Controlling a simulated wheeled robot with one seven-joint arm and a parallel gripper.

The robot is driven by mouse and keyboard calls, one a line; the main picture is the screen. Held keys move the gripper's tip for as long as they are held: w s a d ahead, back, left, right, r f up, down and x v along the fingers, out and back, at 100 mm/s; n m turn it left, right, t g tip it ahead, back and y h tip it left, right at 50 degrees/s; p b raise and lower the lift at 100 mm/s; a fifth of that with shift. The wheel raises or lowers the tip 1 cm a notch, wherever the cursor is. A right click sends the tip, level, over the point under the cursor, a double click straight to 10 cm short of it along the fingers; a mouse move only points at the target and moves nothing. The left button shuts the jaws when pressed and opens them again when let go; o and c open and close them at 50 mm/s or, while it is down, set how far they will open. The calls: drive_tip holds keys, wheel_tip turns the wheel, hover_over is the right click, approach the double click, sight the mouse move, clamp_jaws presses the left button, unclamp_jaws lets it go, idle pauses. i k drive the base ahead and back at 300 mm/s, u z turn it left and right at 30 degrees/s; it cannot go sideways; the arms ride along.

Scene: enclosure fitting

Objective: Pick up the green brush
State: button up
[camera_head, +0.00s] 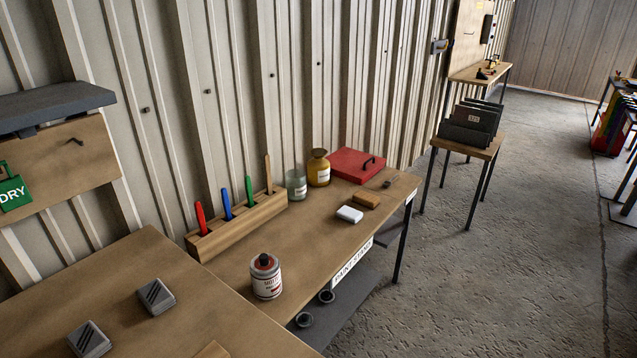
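A green brush (250,191) stands upright in a wooden holder block (243,226) at the back of the paint bench, against the corrugated wall. Only its green handle shows; its lower end is hidden in the block. A red brush (201,217) and a blue brush (226,204) stand to its left, and a bare wood-coloured handle (268,174) stands to its right. My gripper does not show in this view.
A white-and-red tin (265,277) stands at the bench's front left. A glass jar (296,184), a yellow bottle (318,168) and a red case (357,165) stand right of the block. A white block (350,214) lies near the front edge. The bench middle is clear.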

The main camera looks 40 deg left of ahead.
sight(248, 186)
drive_tip(key=u, duration=0.25)
drive_tip(key=i, duration=1.5)
drive_tip(key=u, duration=1.45)
drive_tip(key=i, duration=0.8)
drive_tip(key=u, duration=1.15)
drive_tip(key=i, duration=0.3)
drive_tip(key=u, duration=0.1)
